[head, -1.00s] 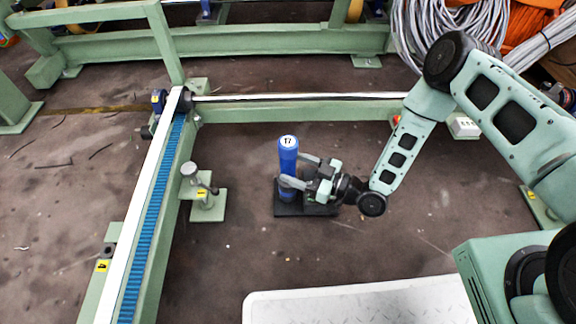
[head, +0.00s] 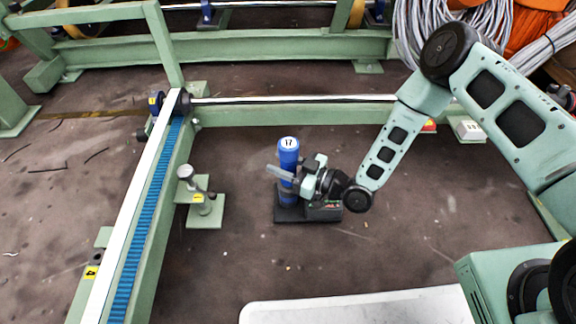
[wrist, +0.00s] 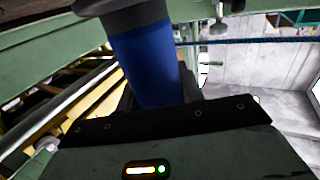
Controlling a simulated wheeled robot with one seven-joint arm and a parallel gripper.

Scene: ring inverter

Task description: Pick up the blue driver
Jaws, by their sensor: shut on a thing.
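The blue driver (head: 289,146) is an upright blue cylinder with a white numbered label on its top. It stands at a flat black base (head: 305,215); I cannot tell whether it touches it or is slightly raised. My gripper (head: 284,175) reaches in from the right and is shut on the middle of the driver. One pale finger crosses the near side; the other is hidden. In the wrist view the driver (wrist: 148,65) rises from the jaws, with a dark band at its upper end.
A green frame with a blue toothed strip (head: 150,225) stands left of the driver. A small green clamp stand (head: 205,210) is between them. A horizontal rail (head: 300,98) runs behind. A white plate (head: 350,308) is at the front. Brown floor around the driver is clear.

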